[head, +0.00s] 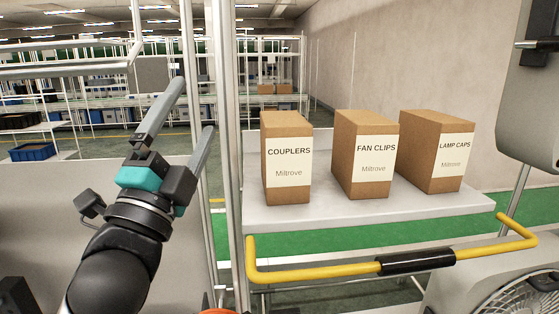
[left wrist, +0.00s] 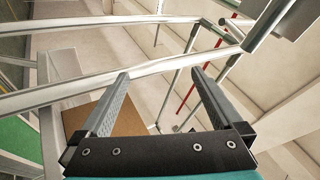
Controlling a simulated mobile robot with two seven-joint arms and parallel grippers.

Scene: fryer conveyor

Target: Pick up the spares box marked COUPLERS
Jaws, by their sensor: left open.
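The COUPLERS box (head: 287,155) is a brown carton with a white label reading "COUPLERS Miltrove". It stands upright at the left end of a pale shelf (head: 345,213) in the head view. My left gripper (head: 193,107) is open and empty, left of this box and apart from it, with a metal upright between them in the picture. In the left wrist view my open fingers (left wrist: 160,73) show with a brown carton face (left wrist: 122,120) behind the left finger; no label shows there, so I cannot tell which box it is. My right gripper is out of view.
The FAN CLIPS box (head: 364,153) and LAMP CAPS box (head: 436,150) stand to the right on the same shelf, with gaps between. Metal uprights (head: 231,150) rise left of the shelf. A yellow handle rail (head: 320,272) runs along its front. Rails (left wrist: 110,87) cross the left wrist view.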

